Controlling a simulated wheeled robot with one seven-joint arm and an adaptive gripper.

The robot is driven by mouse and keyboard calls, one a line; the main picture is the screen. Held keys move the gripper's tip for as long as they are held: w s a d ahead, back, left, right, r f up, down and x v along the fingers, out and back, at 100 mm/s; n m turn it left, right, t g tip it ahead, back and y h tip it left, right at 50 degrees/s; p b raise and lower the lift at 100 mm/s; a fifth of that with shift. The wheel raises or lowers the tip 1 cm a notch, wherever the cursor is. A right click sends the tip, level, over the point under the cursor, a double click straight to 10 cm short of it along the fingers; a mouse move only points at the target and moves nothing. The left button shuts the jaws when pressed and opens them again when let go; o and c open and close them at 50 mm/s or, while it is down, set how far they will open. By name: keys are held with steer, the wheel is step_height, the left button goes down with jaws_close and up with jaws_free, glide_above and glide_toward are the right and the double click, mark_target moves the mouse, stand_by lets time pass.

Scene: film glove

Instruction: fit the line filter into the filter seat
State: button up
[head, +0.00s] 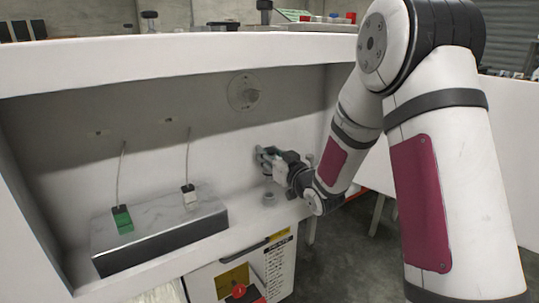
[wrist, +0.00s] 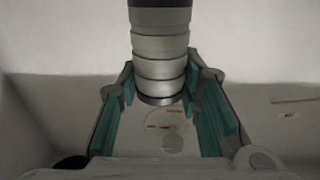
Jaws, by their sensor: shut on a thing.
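My gripper (head: 268,160) is low in the white alcove, near its back wall at the right. In the wrist view its teal-padded fingers (wrist: 163,115) are closed around a grey, ribbed metallic cylinder, which I take to be the line filter (wrist: 160,45). The cylinder's dark-rimmed end shows between the fingers. In the head view the gripper mostly hides it. A small grey round fitting (head: 268,199) stands on the ledge just below the gripper. It may be the filter seat, but I cannot tell for sure. The gripper is apart from it.
A pale round plate (head: 243,92) is on the back wall above the gripper. A grey block (head: 160,232) at the left bears a green connector (head: 123,219) and a white connector (head: 189,195), each with a cable. A white cabinet (head: 240,277) with labels stands below the ledge.

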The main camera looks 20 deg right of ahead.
steer(key=shift+f+b, duration=1.9)
steer(key=shift+f, duration=0.3)
steer(key=shift+b, duration=1)
